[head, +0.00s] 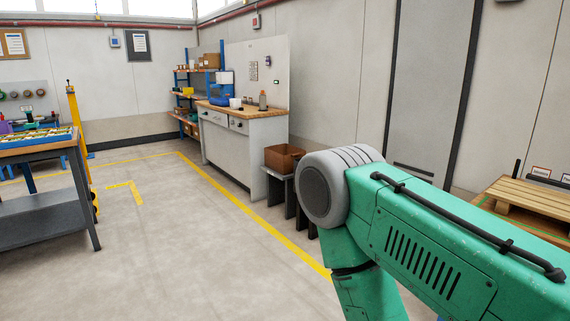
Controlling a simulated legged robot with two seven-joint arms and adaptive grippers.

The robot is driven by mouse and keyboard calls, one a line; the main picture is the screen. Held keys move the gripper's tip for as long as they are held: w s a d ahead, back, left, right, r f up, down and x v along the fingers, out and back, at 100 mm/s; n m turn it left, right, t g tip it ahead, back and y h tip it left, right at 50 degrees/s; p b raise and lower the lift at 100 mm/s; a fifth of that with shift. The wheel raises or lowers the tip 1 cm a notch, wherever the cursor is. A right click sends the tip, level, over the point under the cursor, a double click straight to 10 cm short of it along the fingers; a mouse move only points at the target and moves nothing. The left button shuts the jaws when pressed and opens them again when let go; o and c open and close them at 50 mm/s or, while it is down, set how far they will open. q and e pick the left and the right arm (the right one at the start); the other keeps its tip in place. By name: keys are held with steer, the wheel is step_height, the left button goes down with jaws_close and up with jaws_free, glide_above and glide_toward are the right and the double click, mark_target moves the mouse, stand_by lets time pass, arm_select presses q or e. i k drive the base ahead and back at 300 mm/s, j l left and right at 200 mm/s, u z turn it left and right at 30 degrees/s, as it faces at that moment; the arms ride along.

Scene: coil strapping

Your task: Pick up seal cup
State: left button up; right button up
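I cannot pick out the seal cup for certain. A small white cup-like item (235,103) stands on the wooden top of the grey workbench (224,147) at the back centre, beside a grey-brown bottle (263,101) and a blue item (218,94). A blue tray (38,142) with several small items in rows lies on the table at the left, too small to make out. Neither of my grippers shows in the head view. A green arm link of mine fills the lower right and hides the floor behind it.
The dark-framed table (46,208) stands at the left, beside a yellow post (78,140). A brown bin (284,157) sits on a low dark stand right of the workbench. A wooden pallet (530,200) is at the far right. The floor (170,255) in the middle is clear.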

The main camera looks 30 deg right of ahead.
mark_target(234, 103)
steer(key=i+z, duration=0.2)
steer(key=i, duration=6.65)
steer(key=l+z, duration=0.05)
steer(key=l, duration=0.2)
